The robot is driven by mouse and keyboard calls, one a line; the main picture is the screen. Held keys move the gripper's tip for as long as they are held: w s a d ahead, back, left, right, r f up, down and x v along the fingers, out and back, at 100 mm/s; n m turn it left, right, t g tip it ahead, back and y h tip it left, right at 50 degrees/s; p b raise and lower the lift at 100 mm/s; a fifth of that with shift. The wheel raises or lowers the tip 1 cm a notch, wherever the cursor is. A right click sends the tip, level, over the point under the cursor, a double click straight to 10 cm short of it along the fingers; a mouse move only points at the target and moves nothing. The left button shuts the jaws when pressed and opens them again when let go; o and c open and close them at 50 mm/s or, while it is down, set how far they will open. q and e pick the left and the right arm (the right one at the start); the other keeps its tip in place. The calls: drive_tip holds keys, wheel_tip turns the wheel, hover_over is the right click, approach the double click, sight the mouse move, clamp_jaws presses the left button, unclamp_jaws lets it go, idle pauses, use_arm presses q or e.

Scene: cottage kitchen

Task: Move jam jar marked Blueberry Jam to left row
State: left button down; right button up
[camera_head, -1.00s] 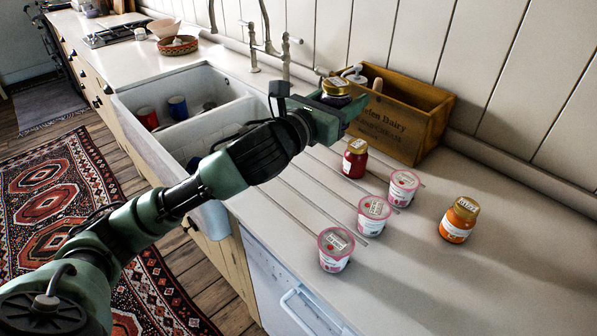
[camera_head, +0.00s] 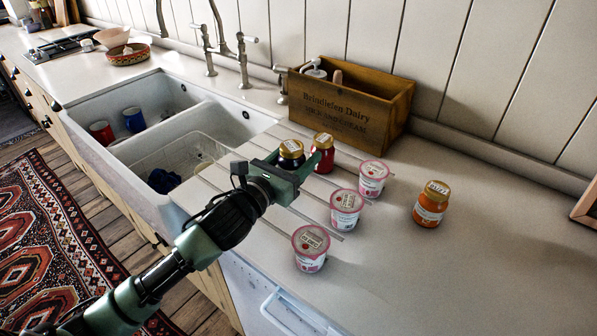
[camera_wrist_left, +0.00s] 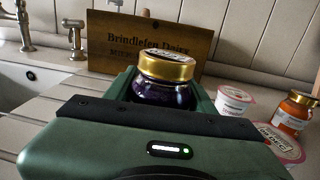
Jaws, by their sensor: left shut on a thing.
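A dark purple jam jar with a gold lid (camera_head: 291,151) is held in my left gripper (camera_head: 296,168). It also shows in the left wrist view (camera_wrist_left: 165,82), upright between the fingers; its label is hidden. A red jam jar with a gold lid (camera_head: 323,154) stands right beside the held jar, close to the gripper's tip. An orange jam jar (camera_head: 431,204) stands apart on the right. Several pink-lidded yogurt cups form a diagonal row: one at the back (camera_head: 372,178), one in the middle (camera_head: 345,208), one in front (camera_head: 310,247). My right gripper is not in view.
A wooden Brindlefen Dairy crate (camera_head: 345,105) stands behind the jars against the wall. A white double sink (camera_head: 205,120) with taps lies to the left of the grooved drainboard.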

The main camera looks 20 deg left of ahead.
use_arm(q)
wheel_tip(320, 180, down, 4)
drive_tip(key=shift+r, duration=0.2)
drive_tip(key=shift+f, duration=0.3)
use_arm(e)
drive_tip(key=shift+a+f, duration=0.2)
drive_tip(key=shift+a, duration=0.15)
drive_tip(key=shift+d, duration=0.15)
use_arm(q)
drive_tip(key=c, duration=0.5)
unclamp_jaws()
drive_tip(key=shift+f, duration=0.15)
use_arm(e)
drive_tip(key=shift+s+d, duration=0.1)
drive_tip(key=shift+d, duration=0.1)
